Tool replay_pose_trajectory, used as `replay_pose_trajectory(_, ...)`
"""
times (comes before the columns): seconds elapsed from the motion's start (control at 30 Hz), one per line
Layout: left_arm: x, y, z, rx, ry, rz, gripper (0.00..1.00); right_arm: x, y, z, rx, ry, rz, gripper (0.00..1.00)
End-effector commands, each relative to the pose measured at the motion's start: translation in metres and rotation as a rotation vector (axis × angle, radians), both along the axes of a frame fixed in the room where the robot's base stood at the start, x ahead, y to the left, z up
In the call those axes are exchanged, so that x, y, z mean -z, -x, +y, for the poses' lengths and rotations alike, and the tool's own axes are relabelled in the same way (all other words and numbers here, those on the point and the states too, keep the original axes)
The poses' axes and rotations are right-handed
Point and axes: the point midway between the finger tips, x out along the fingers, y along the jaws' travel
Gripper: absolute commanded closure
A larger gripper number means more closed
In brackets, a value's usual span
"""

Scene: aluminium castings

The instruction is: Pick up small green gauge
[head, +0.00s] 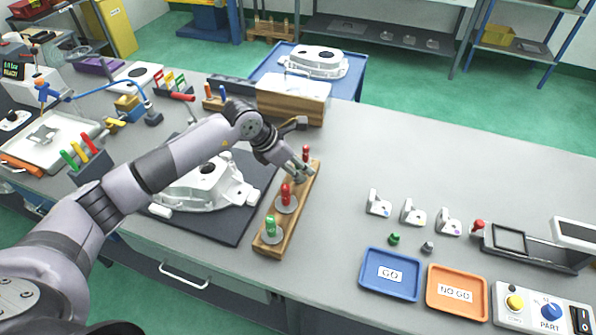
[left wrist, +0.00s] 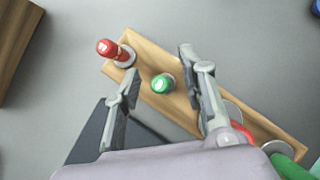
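The small green gauge (left wrist: 162,84) stands in the wooden rack (left wrist: 150,53), seen from above in the left wrist view. My left gripper (left wrist: 158,70) is open, with one finger on each side of this gauge and a visible gap on both sides. In the head view my left gripper (head: 302,170) is over the far part of the rack (head: 296,215) and hides the small green gauge. A small red gauge (head: 306,153) stands at the rack's far end. A larger red gauge (head: 286,194) and a larger green gauge (head: 271,225) stand nearer. My right gripper is not in view.
A white casting (head: 215,190) lies on a dark mat (head: 232,230) left of the rack. A wooden box (head: 292,100) stands behind it. To the right are the blue GO tray (head: 368,290), the orange NO GO tray (head: 440,305) and small metal parts. The table between is clear.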

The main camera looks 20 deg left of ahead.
Motion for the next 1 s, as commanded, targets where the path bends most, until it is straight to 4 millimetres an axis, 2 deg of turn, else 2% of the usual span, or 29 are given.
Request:
replay_pose_trajectory(0.2,0.0008,-0.0005,0.0002,-0.001,-0.001,-0.001,0.63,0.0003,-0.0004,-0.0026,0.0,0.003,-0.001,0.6)
replay_pose_trajectory(0.77,0.0004,-0.0005,0.0005,-0.001,-0.001,-0.001,1.0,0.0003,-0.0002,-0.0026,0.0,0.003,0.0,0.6)
replay_pose_trajectory(1.0,0.0001,-0.0006,0.0005,-0.001,-0.001,-0.001,1.0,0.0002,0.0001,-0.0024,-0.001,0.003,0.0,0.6)
